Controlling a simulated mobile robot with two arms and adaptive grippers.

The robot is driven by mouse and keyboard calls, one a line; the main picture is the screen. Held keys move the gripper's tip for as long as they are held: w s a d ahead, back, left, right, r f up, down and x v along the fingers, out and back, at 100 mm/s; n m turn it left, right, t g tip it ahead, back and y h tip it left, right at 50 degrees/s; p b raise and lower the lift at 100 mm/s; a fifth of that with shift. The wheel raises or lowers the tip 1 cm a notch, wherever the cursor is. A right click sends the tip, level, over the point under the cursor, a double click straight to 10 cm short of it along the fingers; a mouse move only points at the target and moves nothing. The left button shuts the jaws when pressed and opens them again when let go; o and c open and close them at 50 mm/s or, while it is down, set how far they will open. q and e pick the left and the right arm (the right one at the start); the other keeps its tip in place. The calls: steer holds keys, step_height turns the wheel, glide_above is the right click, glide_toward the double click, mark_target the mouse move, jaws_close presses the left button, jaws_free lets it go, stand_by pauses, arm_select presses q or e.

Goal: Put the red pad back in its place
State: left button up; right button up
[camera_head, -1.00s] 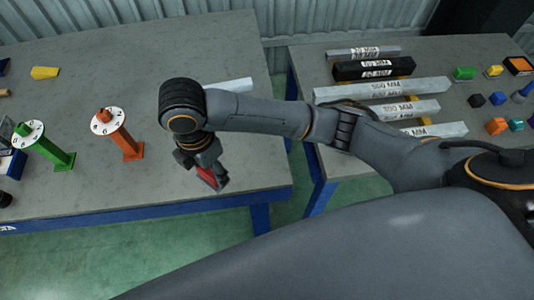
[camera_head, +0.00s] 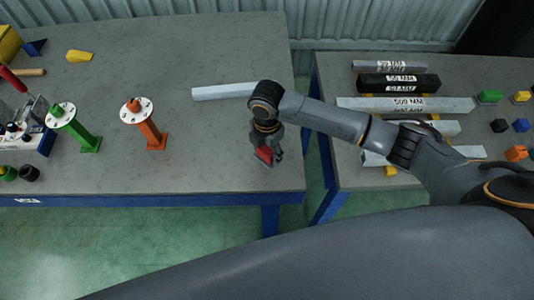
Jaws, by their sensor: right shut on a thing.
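The red pad (camera_head: 264,154) is between the fingers of my right gripper (camera_head: 268,159). The gripper is shut on it and points down over the right end of the left table (camera_head: 215,140). The fingers partly hide the pad. I cannot tell whether the pad touches the table. My left gripper is not in view. Which spot is the pad's own place, I cannot tell from this view.
A grey bar (camera_head: 222,92) lies behind the gripper. A green stand (camera_head: 80,130) and an orange stand (camera_head: 147,125) with white dials are to its left. A gap separates the right table (camera_head: 345,178), which holds labelled bars (camera_head: 405,104) and small coloured blocks (camera_head: 488,96).

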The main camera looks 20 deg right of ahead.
mark_target(267, 156)
steer(key=shift+f, duration=1.5)
steer(key=shift+f, duration=0.15)
steer(key=o, duration=1.1)
step_height(267, 156, up, 12)
steer(key=shift+r+b, duration=0.15)
steer(key=shift+b, duration=0.4)
